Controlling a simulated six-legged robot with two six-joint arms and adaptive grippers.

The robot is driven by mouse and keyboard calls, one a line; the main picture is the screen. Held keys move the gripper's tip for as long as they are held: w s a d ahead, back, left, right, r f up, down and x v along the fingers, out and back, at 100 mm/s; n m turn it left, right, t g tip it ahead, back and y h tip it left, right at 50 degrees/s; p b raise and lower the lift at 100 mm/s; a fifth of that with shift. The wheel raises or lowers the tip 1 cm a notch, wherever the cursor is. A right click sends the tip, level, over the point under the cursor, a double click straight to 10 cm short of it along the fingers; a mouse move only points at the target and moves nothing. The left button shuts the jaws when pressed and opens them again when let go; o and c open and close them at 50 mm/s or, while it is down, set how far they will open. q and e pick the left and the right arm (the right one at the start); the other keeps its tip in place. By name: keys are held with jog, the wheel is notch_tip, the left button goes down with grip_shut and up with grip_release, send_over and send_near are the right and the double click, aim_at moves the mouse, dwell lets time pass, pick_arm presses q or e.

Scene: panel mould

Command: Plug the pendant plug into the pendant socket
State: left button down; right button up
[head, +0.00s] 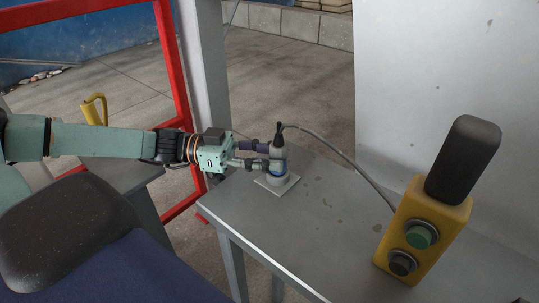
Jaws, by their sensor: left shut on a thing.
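The pendant socket (278,178) is a pale round body with a blue band on a square white base plate, directly below the plug. The fingers partly cover where they meet, so I cannot tell how deep the plug sits. A grey cable runs from the plug to the yellow pendant (412,240), which has a green and a black button. My right gripper is not in view.
The grey metal table (320,225) is mostly bare between socket and pendant. A pale panel (440,90) rises behind the table. A red frame (176,60) and a grey post (210,70) stand behind my left arm. A yellow hook-shaped thing (97,108) is at left.

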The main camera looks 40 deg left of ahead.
pick_arm(q)
jog(key=shift+f, duration=0.3)
jog(key=c, duration=0.8)
grip_release()
jog(key=shift+c, duration=0.2)
